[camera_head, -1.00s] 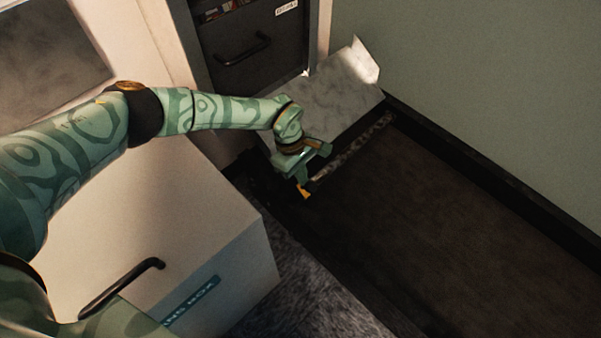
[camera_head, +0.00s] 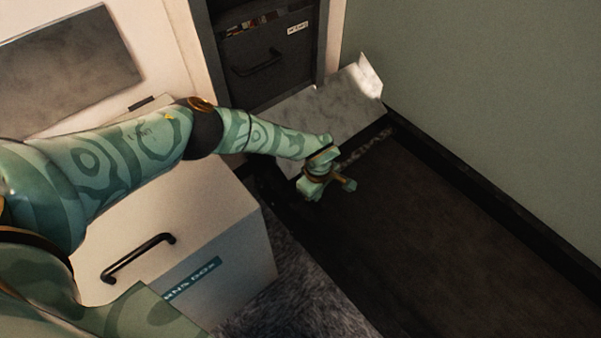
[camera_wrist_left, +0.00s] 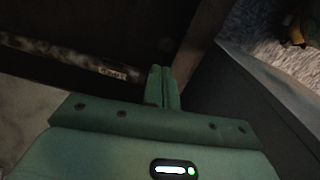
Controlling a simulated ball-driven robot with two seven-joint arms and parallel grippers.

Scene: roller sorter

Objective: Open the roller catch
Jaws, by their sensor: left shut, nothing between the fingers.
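A worn, speckled roller (camera_head: 375,147) runs along the belt's end at the plate's lower edge. In the left wrist view the roller (camera_wrist_left: 65,57) lies left of the fingers, with a small pale label near its end. The fingers look apart from it. I cannot make out the catch in either view. My right gripper is out of view.
A tilted metal plate (camera_head: 325,112) leads down to the dark belt (camera_head: 440,235). Behind it is a dark drawer (camera_head: 265,60) with a handle. A pale box (camera_head: 225,235) with a black handle stands left, near my arm. A green wall bounds the right.

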